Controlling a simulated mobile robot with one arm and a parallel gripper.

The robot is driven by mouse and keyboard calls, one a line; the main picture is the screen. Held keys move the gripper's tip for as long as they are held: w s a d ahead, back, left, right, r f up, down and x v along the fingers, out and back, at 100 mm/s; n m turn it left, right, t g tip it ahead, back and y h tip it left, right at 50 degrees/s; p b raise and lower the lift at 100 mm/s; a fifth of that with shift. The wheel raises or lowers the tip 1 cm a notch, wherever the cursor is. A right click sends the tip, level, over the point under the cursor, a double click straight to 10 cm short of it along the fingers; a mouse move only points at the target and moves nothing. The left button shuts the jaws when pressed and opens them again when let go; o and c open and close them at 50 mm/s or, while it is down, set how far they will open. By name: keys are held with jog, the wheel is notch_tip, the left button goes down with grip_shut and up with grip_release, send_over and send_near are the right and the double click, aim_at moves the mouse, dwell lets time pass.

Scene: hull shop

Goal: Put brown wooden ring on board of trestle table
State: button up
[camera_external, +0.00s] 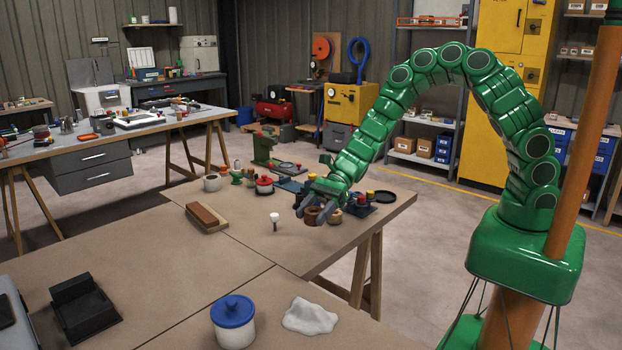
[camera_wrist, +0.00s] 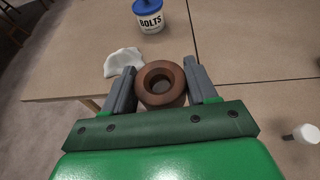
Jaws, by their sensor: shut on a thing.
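My gripper (camera_external: 312,208) is shut on the brown wooden ring (camera_wrist: 161,84), with one grey finger on each side of it in the wrist view. The ring (camera_external: 311,215) is small and partly covered by the fingers in the external view. It is over the right part of the brown board of the trestle table (camera_external: 290,248). I cannot tell how far the ring is above the board, or if it touches.
A white-topped peg (camera_external: 275,218) stands left of my gripper. A brown block (camera_external: 206,218) lies farther left. A black dish (camera_external: 383,197) and several small parts crowd the far side. Nearer are a blue-lidded bolts tub (camera_external: 233,322) and white cloth (camera_external: 310,316). The board's front middle is clear.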

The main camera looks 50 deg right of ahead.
jog(key=w+d+m+t, duration=0.2)
jog(key=w+d, duration=0.2)
jog(key=d, duration=0.9)
jog(key=w+d+m+t, duration=0.15)
jog(key=w+d, duration=0.25)
jog(key=d, duration=0.8)
jog(key=s+d+m+t+h, duration=0.1)
jog(key=s+d+m+t, duration=0.1)
jog(key=d, duration=0.9)
jog(key=s+d+m+t+h, duration=0.1)
jog(key=d+t, duration=0.1)
jog(key=d, duration=0.9)
jog(key=w+f, duration=0.3)
jog(key=w, duration=0.1)
jog(key=w+f, duration=0.3)
jog(key=w, duration=0.2)
jog(key=w+f, duration=0.3)
jog(key=w, duration=0.1)
jog(key=shift+w+d, duration=0.25)
jog(key=shift+w+f, duration=0.2)
jog(key=shift+f, duration=1.55)
jog(key=shift+f, duration=0.1)
